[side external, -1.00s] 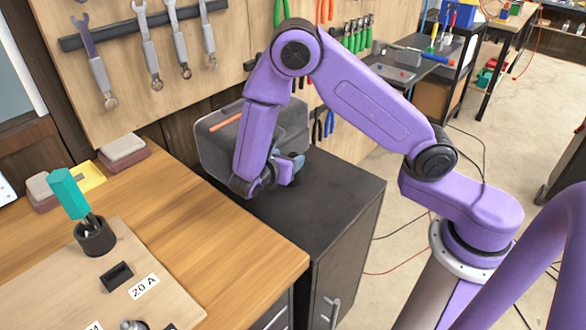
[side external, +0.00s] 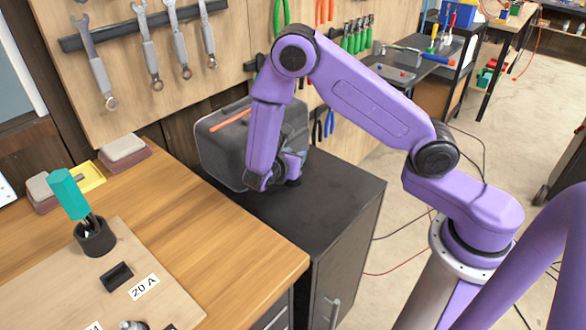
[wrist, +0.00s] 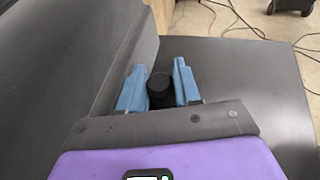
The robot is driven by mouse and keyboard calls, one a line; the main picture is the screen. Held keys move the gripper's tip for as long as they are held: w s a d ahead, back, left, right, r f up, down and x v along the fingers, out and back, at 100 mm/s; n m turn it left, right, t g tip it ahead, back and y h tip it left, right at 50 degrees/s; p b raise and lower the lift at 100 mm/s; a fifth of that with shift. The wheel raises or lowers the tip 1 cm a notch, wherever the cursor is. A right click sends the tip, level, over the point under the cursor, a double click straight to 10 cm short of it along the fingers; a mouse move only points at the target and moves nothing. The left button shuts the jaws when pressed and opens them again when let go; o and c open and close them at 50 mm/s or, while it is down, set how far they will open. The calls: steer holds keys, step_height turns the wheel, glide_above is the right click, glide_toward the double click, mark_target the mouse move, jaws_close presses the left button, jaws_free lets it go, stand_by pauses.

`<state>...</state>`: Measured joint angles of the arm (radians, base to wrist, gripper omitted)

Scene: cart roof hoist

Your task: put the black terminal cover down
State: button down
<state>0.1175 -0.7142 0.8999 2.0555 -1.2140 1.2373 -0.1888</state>
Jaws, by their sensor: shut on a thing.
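My gripper (wrist: 160,82) has blue fingers, shut on a small black round-topped piece, the black terminal cover (wrist: 160,92), in the wrist view. In the side view my gripper (side external: 293,176) points down over the dark cabinet top (side external: 335,205), beside the grey case. A dark piece shows under the fingers there, at or very near the cabinet top; I cannot tell whether it touches.
The grey case (side external: 220,155) stands just left of my gripper, close to it. The wooden bench (side external: 190,225) at left holds a teal-handled tool (side external: 70,192) in a black cup and a board with a black block (side external: 117,275). The cabinet's front part is clear.

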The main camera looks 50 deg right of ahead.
steer(key=shift+r, duration=0.1)
steer(key=shift+r, duration=0.4)
step_height(320, 180, up, 2)
steer(key=shift+r, duration=0.1)
steer(key=s+r, duration=0.9)
steer(key=s, duration=0.5)
steer(key=shift+a+r, duration=0.15)
steer(key=shift+r, duration=0.25)
steer(key=shift+r, duration=0.15)
